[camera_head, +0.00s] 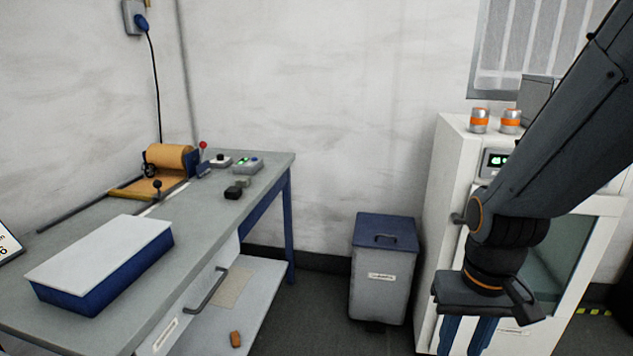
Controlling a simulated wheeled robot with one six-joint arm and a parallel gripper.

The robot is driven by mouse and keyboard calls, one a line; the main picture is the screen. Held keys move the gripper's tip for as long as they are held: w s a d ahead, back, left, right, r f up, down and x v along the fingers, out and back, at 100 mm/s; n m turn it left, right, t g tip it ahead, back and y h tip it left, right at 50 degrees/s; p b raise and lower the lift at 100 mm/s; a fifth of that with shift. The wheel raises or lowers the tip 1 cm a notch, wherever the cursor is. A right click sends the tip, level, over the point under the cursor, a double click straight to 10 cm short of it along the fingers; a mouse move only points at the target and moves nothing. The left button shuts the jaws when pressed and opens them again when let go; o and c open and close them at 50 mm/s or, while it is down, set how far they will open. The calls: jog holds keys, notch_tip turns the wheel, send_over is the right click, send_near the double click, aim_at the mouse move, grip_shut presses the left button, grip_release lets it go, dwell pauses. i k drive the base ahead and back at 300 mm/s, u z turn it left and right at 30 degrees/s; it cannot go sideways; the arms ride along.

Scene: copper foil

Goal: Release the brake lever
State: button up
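A small lever with a red knob (202,145) stands upright at the back of the workbench, just right of a roll of copper-coloured foil (171,159). A second short lever with a black knob (157,184) stands in front of the roll. No label shows which one is the brake lever. My gripper (466,338) hangs pointing down at the lower right, in front of a white cabinet and far from both levers. Its two blue fingers stand apart with nothing seen between them; their tips are cut off by the bottom edge.
A grey bin with a blue lid (380,290) stands between bench and white cabinet (450,165). Floor between bench and bin is clear.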

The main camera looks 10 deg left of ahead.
aim_at(203, 145)
jog(key=i, duration=0.55)
jog(key=u, duration=1.35)
jog(key=k, duration=0.6)
jog(key=z, duration=0.65)
jog(key=i, duration=1.8)
jog(key=u, duration=0.35)
